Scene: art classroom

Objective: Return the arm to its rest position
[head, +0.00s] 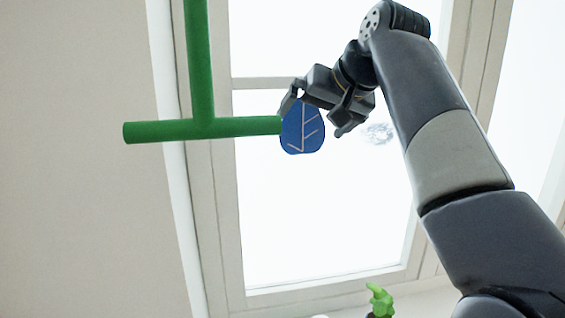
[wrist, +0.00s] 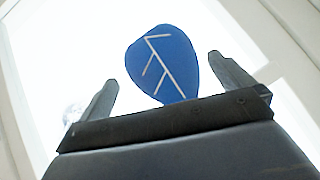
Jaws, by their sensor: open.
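My gripper (head: 318,112) is open, raised at the upper middle of the head view, in front of the window. A blue leaf with pale veins (head: 302,130) is at the right end of a green crossbar (head: 225,127). In the head view the leaf overlaps the space by my fingers. In the wrist view, the leaf (wrist: 163,62) shows beyond and between the two open fingers of my gripper (wrist: 168,85), with bright background on both sides of it. Whether a finger touches the leaf cannot be told.
A green vertical pole (head: 198,60) rises from the crossbar. A bright window with a pale frame (head: 222,190) stands behind. A small green plant-like object (head: 380,300) is at the bottom. A plain wall (head: 80,220) fills the left. The area below the leaf looks clear.

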